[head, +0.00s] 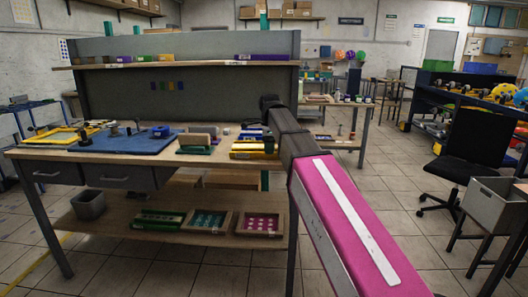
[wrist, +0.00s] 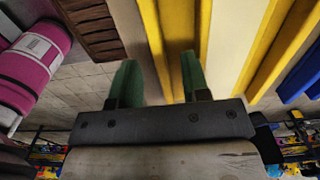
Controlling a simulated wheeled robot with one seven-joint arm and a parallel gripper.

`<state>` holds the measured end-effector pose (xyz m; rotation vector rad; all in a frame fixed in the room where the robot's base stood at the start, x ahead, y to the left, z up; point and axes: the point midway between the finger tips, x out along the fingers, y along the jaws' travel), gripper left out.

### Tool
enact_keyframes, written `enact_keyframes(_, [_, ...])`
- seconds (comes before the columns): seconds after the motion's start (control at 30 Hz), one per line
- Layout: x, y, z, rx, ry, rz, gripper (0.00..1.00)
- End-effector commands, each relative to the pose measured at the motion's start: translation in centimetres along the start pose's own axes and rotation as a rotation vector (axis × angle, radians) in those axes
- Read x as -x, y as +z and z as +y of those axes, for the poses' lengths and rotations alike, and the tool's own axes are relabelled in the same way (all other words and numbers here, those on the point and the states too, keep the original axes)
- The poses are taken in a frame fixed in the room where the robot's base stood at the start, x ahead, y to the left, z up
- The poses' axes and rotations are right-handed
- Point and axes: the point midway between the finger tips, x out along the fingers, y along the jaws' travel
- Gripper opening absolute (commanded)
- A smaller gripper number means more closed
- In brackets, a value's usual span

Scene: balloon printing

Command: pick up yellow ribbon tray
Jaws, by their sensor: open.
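The yellow ribbon tray (wrist: 178,35) fills the upper middle of the wrist view, with long yellow walls and a darker yellow inside. In the head view, yellow tray parts (head: 250,155) show at the right end of the workbench, partly behind my arm. My gripper (wrist: 158,78) is open, its two green fingers apart and pointing at the tray. The tray's left wall shows between the fingers; the right finger overlaps its inside. I cannot tell whether either finger touches it. My fingertips are not clear in the head view.
Another yellow-edged tray (wrist: 268,45) and a blue item (wrist: 300,70) lie to the right in the wrist view. A brown slatted item (wrist: 92,28) is at left. On the workbench (head: 130,156), green-based holders (head: 197,142) and a blue mat (head: 120,139) stand left of my arm.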

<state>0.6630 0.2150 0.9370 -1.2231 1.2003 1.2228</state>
Motion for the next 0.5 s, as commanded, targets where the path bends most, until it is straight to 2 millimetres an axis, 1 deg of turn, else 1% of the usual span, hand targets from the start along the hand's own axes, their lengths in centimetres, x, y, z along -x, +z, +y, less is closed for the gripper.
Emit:
enact_keyframes(0.03, [-0.9,-0.1,0.1,0.0,0.002,0.0,0.43])
enact_keyframes(0.13, [-1.9,-0.1,0.1,0.0,0.002,0.0,0.43])
enact_keyframes(0.23, [-2.3,0.0,0.0,0.0,0.0,0.0,0.43])
enact_keyframes(0.4, [-2.3,0.0,0.0,0.0,0.0,0.0,0.43])
enact_keyframes(0.43, [-2.3,0.0,0.0,0.0,0.0,0.0,0.36])
enact_keyframes(0.47, [-2.3,0.0,0.0,0.0,0.0,0.0,0.26])
enact_keyframes(0.5, [-2.3,0.0,0.0,0.0,0.0,0.0,0.13])
